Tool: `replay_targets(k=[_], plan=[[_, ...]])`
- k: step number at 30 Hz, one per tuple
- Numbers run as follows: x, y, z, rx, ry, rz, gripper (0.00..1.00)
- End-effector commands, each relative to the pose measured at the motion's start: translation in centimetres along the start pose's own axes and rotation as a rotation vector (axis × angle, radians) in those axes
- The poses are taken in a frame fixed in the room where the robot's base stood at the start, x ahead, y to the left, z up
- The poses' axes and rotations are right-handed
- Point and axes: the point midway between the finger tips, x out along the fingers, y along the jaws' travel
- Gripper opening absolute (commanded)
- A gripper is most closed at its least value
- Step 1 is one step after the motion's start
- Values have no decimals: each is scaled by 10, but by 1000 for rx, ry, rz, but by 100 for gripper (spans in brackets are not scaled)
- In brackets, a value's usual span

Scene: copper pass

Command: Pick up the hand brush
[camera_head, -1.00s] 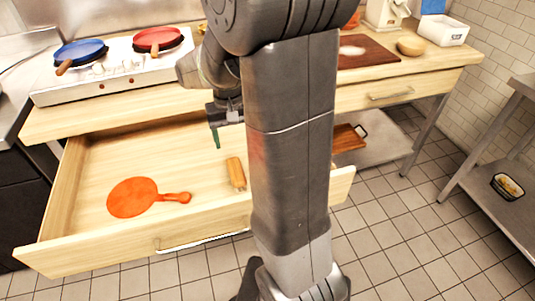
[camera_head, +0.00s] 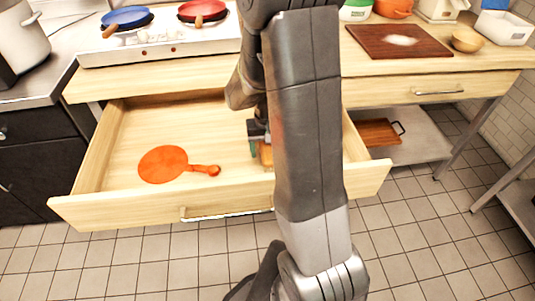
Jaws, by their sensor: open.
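The wooden piece that looks like the hand brush (camera_head: 266,160) lies in the open drawer, mostly hidden behind my gripper and arm; only a small tan part shows. My gripper (camera_head: 258,151) is down in the drawer right at this piece, partly hidden by my arm. Its jaws are open. I cannot tell whether the fingers stand around the piece or just above it.
The open drawer (camera_head: 130,199) also holds an orange paddle-shaped thing (camera_head: 163,164) to the left. A stove (camera_head: 158,53) with a blue pan (camera_head: 127,17) and a red pan (camera_head: 202,10) stands behind. A cutting board (camera_head: 385,43) lies at the right. Tiled floor is clear in front.

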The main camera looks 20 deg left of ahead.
Motion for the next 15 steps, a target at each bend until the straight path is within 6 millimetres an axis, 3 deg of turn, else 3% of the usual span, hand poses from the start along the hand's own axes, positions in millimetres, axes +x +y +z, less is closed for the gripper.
replay_targets(k=[9,15], plan=[[7,0,0,0,1,0,65],[7,0,0,0,1,0,26]])
